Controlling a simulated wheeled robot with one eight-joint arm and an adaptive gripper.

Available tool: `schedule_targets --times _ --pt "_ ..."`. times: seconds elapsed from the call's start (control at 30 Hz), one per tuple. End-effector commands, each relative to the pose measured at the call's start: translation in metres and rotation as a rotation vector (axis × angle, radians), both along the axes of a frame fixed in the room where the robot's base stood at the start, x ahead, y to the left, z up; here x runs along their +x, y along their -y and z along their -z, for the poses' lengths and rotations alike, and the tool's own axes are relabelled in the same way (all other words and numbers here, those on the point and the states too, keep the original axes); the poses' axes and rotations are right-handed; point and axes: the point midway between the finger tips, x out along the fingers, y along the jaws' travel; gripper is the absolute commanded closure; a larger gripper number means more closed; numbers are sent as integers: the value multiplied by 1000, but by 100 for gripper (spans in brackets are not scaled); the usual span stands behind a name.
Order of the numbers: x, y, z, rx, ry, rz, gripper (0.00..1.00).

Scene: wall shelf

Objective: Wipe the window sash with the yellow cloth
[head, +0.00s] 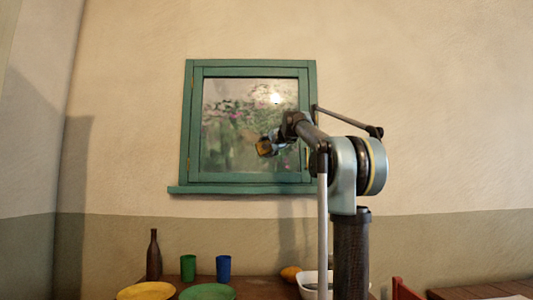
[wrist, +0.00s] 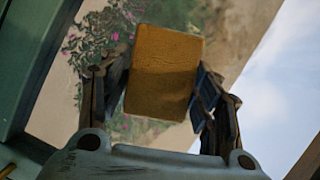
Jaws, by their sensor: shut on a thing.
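The window sash (head: 198,125) is a green frame around a glass pane, shut in a green window frame on the wall. The pane shows pink flowers and foliage, and it also fills much of the wrist view (wrist: 90,40). My gripper (head: 267,145) is in front of the lower right part of the pane. In the wrist view my gripper (wrist: 160,92) has its fingers on both sides of the yellow cloth (wrist: 165,70), a flat, dull yellow block. I cannot tell whether the cloth touches the glass. My arm hides part of the sash's right side.
A green sill (head: 225,190) juts out below the window. On the table below stand a brown bottle (head: 153,258), a green cup (head: 188,268), a blue cup (head: 223,268), yellow (head: 147,291) and green plates (head: 208,292), and a white bowl (head: 308,281). The wall around the window is bare.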

Motion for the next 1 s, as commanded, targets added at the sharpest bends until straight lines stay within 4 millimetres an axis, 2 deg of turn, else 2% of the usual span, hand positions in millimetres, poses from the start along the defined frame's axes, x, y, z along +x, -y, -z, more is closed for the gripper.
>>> schedule_targets --times 0.33,0.47,0.8,1.0 --pt "1 0 -23 0 0 0 61" --pt "1 -3 -25 0 0 -1 61" --pt "0 -27 -24 -2 0 -2 61" --pt "0 -33 -24 -1 0 -1 61"
